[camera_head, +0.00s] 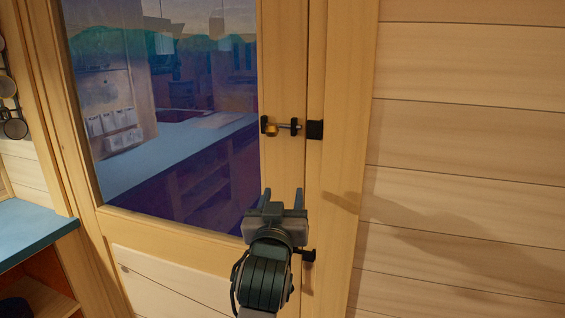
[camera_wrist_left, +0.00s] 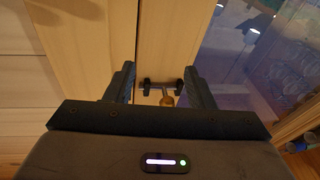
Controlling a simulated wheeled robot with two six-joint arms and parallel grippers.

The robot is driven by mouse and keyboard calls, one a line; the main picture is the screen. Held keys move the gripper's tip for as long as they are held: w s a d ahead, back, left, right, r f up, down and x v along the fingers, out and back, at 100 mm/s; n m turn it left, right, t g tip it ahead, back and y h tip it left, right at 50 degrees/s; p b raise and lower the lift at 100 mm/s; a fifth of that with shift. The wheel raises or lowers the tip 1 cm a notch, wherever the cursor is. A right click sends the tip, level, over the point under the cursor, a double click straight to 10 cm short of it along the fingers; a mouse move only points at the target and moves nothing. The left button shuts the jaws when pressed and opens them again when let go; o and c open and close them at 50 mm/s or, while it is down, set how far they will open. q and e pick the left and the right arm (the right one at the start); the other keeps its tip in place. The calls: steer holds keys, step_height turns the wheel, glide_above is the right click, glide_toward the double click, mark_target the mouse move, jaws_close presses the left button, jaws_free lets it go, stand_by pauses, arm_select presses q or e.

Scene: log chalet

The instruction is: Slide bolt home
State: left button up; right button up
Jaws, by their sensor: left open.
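A small bolt has a brass knob (camera_head: 271,129) and a thin metal rod between two black brackets (camera_head: 295,126) on the door's right stile. The knob sits close to the left bracket. A black keeper (camera_head: 315,129) is on the door frame to the right; I cannot tell whether the rod tip reaches into it. My left gripper (camera_head: 283,197) is open and empty, below the bolt in the head view. In the left wrist view the knob (camera_wrist_left: 167,101) shows between the open fingers (camera_wrist_left: 160,74), farther off. The keeper is not visible there. My right gripper is out of view.
The wooden door has a large glass pane (camera_head: 170,120). A black handle (camera_head: 309,256) sits lower on the door, beside my arm. A log wall (camera_head: 470,150) is to the right, and a blue counter (camera_head: 30,228) stands at lower left. The space before the bolt is clear.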

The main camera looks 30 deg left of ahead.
mark_target(271, 135)
arm_select(q)
steer(key=s+a+r+n+t+y, duration=0.1)
steer(key=s+r+n+y, duration=0.15)
steer(key=r, duration=0.55)
steer(key=p+x, duration=0.1)
steer(key=x, duration=0.2)
steer(key=p+x, duration=0.1)
steer(key=x, duration=0.2)
steer(key=p+x, duration=0.1)
steer(key=x, duration=0.3)
steer(key=shift+s+a+r, duration=0.15)
steer(key=shift+a+r, duration=0.05)
steer(key=shift+r, duration=0.1)
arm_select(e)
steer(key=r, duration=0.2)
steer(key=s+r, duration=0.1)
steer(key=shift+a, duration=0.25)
arm_select(q)
steer(key=shift+c, duration=0.4)
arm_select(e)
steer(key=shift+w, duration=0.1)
arm_select(q)
jaws_close()
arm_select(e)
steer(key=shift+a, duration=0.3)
